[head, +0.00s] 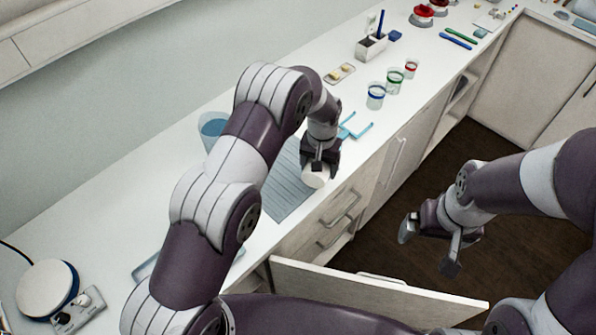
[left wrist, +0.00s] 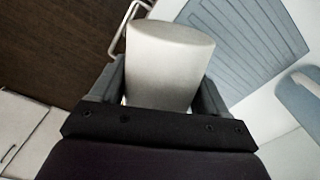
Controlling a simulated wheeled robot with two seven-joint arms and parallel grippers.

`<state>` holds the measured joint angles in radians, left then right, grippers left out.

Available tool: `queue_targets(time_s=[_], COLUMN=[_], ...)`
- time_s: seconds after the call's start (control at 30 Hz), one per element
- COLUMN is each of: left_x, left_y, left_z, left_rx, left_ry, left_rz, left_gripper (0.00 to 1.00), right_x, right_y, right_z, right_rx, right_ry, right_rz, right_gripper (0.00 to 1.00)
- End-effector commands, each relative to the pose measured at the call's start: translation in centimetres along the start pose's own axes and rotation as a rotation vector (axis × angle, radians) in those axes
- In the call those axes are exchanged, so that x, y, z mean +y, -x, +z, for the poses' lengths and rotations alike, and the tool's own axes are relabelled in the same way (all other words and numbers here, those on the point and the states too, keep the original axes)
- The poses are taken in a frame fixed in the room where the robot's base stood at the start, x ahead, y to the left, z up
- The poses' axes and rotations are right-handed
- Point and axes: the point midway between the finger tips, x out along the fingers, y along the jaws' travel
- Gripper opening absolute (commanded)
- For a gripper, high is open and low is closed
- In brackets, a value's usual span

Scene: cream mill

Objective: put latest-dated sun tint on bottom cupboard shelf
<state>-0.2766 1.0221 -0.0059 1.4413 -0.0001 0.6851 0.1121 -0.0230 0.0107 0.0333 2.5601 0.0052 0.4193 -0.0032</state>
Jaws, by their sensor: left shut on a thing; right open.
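My left gripper (head: 320,158) is shut on a white cylindrical container (head: 316,178) beside the counter's front edge. The left wrist view shows the container (left wrist: 168,62) between the two fingers, with a plain pale end and side; no label or date can be read. My right gripper (head: 429,248) is open and empty over the dark floor, right of the counter. A cupboard door (head: 375,292) stands swung out at the lower middle of the head view. The cupboard's inside and its bottom shelf are hidden.
A blue-grey ribbed mat (head: 287,198) lies on the white counter, with a blue beaker (head: 214,129) behind. Ringed cups (head: 376,96), a pen holder (head: 371,47) and a small tray (head: 340,74) stand farther back. A hotplate (head: 47,289) is at lower left. The floor (head: 400,190) is clear.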

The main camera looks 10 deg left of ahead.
Motion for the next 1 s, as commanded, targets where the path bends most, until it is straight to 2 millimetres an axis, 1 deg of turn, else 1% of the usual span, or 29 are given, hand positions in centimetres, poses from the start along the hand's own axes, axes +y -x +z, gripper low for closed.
queue_targets(time_s=[0.03, 0.1, 0.2, 0.3, 0.37, 0.4, 0.53, 0.77, 1.0], left_x=[-1.5, -3.3, -5.0, -5.7, -5.8, -5.8, -5.8, -5.8, -5.8], left_y=[-0.1, -1.3, -2.6, -3.4, -4.2, -5.0, -6.8, -7.2, -7.8], left_z=[-0.3, -0.7, -1.2, -1.4, -1.3, -1.2, -1.4, -1.4, -1.4], left_rx=[-0.003, -0.001, 0.000, 0.001, -0.002, -0.004, 0.002, 0.002, 0.003], left_ry=[0.005, 0.004, 0.003, 0.000, -0.001, -0.001, -0.001, -0.001, -0.001], left_rz=[0.000, 0.000, 0.000, 0.000, 0.000, 0.000, 0.000, 0.000, 0.000], left_gripper=[0.30, 0.30, 0.30, 0.30, 0.30, 0.30, 0.30, 0.30, 0.30], right_x=[0.0, 0.0, 0.0, 0.0, 0.0, 0.0, 0.0, 0.0, 0.0], right_y=[1.5, 2.2, 2.7, 3.0, 3.8, 4.2, 4.6, 4.4, 3.5], right_z=[-0.2, -0.3, -0.3, -0.4, -0.4, -0.5, -0.6, -0.5, -0.4], right_rx=[0.000, 0.000, 0.000, 0.000, 0.000, 0.000, 0.000, 0.000, 0.000], right_ry=[0.000, 0.000, 0.000, 0.000, 0.000, 0.000, 0.000, 0.000, 0.000], right_rz=[0.000, 0.000, 0.000, 0.000, 0.000, 0.000, 0.000, 0.000, 0.000], right_gripper=[1.00, 1.00, 1.00, 1.00, 1.00, 1.00, 1.00, 1.00, 1.00])
